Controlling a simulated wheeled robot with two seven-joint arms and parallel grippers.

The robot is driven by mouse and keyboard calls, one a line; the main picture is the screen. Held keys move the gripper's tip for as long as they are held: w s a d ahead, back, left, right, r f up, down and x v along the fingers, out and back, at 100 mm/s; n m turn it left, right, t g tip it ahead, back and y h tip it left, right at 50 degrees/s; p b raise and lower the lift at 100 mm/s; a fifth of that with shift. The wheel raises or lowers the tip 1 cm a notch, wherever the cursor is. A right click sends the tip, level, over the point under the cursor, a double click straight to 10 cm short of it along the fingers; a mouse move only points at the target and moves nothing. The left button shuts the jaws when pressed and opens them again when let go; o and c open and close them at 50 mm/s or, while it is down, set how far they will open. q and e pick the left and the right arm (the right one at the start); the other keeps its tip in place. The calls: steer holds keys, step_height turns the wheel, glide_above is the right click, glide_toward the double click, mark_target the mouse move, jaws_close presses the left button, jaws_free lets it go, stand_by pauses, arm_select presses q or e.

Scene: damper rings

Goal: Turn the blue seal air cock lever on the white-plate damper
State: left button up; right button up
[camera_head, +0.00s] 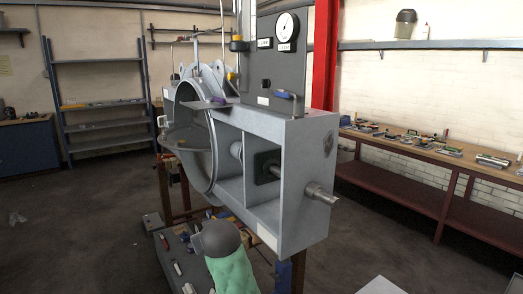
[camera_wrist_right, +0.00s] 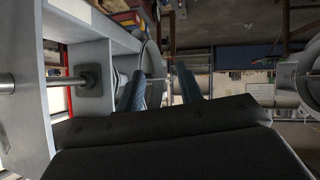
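The damper (camera_head: 285,135) is a grey box with a large round ring (camera_head: 196,135) at its left and a shaft (camera_head: 322,194) out of its right side. A small blue lever (camera_head: 285,95) sits on the box top, beside a small white plate (camera_head: 263,100). Another blue-purple handle (camera_head: 218,100) lies further left. I cannot tell from colour alone which lever is the seal air cock. In the right wrist view my right gripper (camera_wrist_right: 160,88) is open, with nothing visible between its fingers. The box wall and shaft (camera_wrist_right: 38,85) show to its left. My left gripper is in neither view.
A dark upright panel with a round gauge (camera_head: 287,26) rises behind the levers. A red post (camera_head: 325,55) stands behind. A bench with tools (camera_head: 430,145) runs along the right wall, blue shelves (camera_head: 100,100) stand at left.

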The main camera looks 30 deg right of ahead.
steer(key=w+d+r+m+h, duration=0.1)
steer(key=w+d+r+h, duration=0.2)
steer(key=r, duration=0.5)
steer(key=w+d+r+m+h+p, duration=0.1)
steer(key=w+d+r, duration=0.3)
steer(key=r, duration=0.4)
steer(key=w+d+r+m+h, duration=0.1)
steer(key=w+d+r+h, duration=0.2)
steer(key=r, duration=0.5)
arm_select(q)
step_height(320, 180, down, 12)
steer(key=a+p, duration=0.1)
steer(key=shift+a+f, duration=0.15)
arm_select(e)
steer(key=d+r+n+g+h, duration=0.3)
steer(key=d+r+g+h, duration=0.6)
steer(key=d+r, duration=0.3)
steer(key=shift+w+d+g, duration=0.25)
steer(key=shift+d+g, duration=0.1)
steer(key=shift+g, duration=0.15)
steer(key=shift+d+r, duration=0.1)
